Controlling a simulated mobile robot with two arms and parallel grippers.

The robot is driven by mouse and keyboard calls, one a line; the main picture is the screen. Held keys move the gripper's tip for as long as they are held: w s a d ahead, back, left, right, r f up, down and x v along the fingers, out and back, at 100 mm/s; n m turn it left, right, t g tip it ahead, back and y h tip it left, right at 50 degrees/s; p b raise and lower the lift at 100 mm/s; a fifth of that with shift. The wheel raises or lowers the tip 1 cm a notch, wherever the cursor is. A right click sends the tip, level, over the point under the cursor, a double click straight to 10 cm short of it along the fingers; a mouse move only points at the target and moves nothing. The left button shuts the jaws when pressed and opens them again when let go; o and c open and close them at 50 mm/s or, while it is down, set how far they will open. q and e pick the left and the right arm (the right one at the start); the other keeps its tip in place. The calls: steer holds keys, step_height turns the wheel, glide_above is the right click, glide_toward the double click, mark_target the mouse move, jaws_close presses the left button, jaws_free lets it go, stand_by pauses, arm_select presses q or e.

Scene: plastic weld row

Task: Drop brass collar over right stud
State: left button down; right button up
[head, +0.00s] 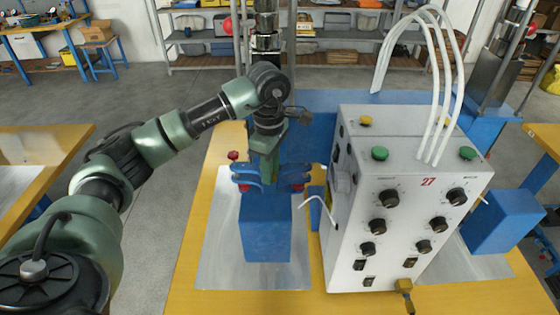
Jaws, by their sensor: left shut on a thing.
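My left arm comes in from the left, and its gripper (266,172) points down above the blue block-shaped base of the welding station. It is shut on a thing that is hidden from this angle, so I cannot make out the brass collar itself. The gripper is between two blue clamp parts with red pieces (297,187). I cannot make out the right stud or how the gripper stands to it. My right gripper is not in view.
A white control box (400,205) with knobs, marked 27, stands close to the right of the gripper. White hoses (440,85) rise from its top. The blue base (266,228) stands on a metal sheet (215,262) on the yellow table (190,285). The table's left strip is clear.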

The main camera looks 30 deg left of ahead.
arm_select(q)
steer(key=shift+w+a+f+n, duration=0.3)
steer(key=shift+w+a+n, duration=0.05)
steer(key=shift+a+n, duration=0.2)
steer(key=shift+r, duration=0.1)
steer(key=shift+s+n, duration=0.1)
steer(key=shift+n, duration=0.15)
steer(key=f+b, duration=0.2)
steer(key=f, duration=0.3)
steer(key=shift+w+a+f+b, duration=0.1)
steer(key=shift+w+a+b, duration=0.2)
steer(key=shift+b, duration=0.1)
steer(key=shift+s+d, duration=0.15)
steer(key=shift+s, duration=0.1)
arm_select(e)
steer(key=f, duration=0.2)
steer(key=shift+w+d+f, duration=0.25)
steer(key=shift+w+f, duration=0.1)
